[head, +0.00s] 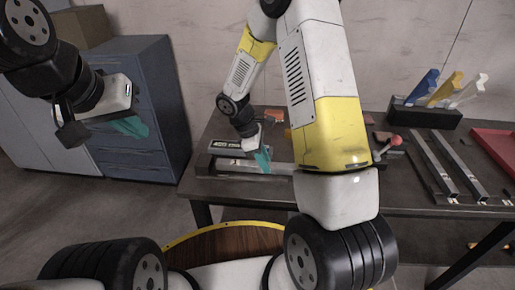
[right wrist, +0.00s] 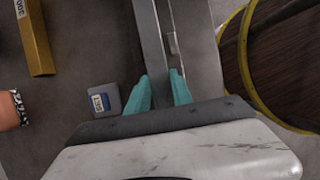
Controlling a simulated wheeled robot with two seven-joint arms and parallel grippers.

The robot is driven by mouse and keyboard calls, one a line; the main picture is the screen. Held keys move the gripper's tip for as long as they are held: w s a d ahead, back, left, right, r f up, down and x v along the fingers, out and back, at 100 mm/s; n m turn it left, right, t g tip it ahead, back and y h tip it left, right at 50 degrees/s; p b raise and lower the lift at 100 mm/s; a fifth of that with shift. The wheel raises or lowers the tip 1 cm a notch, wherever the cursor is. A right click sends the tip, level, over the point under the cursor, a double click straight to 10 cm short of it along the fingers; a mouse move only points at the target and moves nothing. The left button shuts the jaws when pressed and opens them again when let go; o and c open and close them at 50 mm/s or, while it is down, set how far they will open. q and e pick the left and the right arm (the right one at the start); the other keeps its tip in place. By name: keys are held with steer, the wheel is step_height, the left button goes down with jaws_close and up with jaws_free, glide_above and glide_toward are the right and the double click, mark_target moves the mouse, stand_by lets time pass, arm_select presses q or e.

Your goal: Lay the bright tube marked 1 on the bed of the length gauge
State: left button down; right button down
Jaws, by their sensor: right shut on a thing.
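My right gripper (head: 263,160) is over the length gauge (head: 205,170) at the left end of the table. In the right wrist view its teal fingers (right wrist: 166,90) are shut on a long grey metal tube (right wrist: 149,35) that runs away from me. The gauge's grey bed (right wrist: 200,45) lies under and beside the tube. I cannot tell whether the tube touches the bed, and I cannot read a mark on it. In the head view my forearm hides part of the gauge. My left gripper (head: 131,127) hangs empty at the left, away from the table; its finger gap is unclear.
Two more metal tubes (head: 434,166) lie on the right of the table, beside a red tray (head: 496,148). A black rack (head: 425,115) with coloured handles stands behind. A yellow bar (right wrist: 37,38) and a small labelled block (right wrist: 106,100) lie left of the gauge in the wrist view.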

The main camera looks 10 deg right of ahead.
steer(key=shift+f, duration=0.3)
steer(key=c, duration=1.1)
jaws_free()
steer(key=shift+f, duration=0.15)
steer(key=v, duration=1.2)
steer(key=s+d+r+m+t+y, duration=0.1)
steer(key=s+r+m+t+y, duration=0.1)
steer(key=s+r+m, duration=0.2)
steer(key=s+d+r+m+t+y, duration=0.1)
steer(key=s+r+m+t+y, duration=0.1)
steer(key=s+r+m, duration=0.3)
steer(key=s+d+r+m+t+y, duration=0.2)
steer(key=s+r+m, duration=0.3)
steer(key=s+r, duration=0.4)
steer(key=shift+s+r+t, duration=0.4)
steer(key=shift+r+t, duration=0.05)
steer(key=shift+t, duration=0.25)
